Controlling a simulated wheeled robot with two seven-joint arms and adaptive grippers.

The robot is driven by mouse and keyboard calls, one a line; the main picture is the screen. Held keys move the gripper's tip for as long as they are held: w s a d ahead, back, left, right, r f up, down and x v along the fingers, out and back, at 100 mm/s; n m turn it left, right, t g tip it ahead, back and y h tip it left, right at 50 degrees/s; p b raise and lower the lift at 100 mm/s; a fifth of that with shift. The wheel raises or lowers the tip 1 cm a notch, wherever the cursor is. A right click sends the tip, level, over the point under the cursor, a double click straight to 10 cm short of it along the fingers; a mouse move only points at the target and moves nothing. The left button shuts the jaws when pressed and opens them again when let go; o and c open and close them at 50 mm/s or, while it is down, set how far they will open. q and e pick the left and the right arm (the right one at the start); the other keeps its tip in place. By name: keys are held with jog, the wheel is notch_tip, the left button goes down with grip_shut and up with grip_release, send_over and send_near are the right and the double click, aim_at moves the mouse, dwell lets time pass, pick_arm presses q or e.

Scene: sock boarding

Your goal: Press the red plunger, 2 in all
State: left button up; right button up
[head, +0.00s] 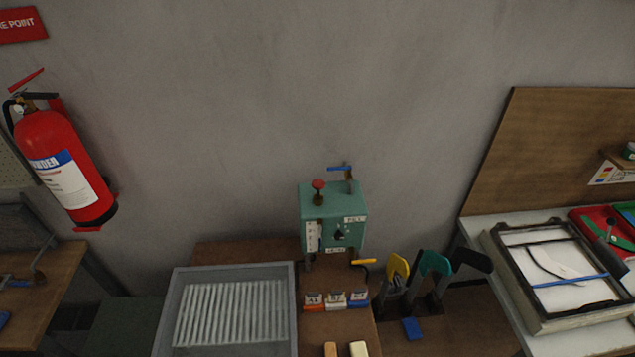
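The red plunger (318,185) is a round red knob on a short stem. It stands upright on the top left of a teal box-shaped machine (348,205), which sits at the back of a brown bench against the wall. A blue-handled lever (340,168) stands on the box's top right. The front has a white scale plate at left, a small dark knob and a label. A yellow-handled crank (363,262) sticks out low at the right. Neither of my grippers shows in the head view.
A grey tray (281,310) with a ribbed white insert stands left of the machine. Small labelled blocks (336,301) sit before it. Yellow, green and black upright forms (434,264) stand at right. A framed screen (558,320) lies far right; a fire extinguisher (62,160) hangs left.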

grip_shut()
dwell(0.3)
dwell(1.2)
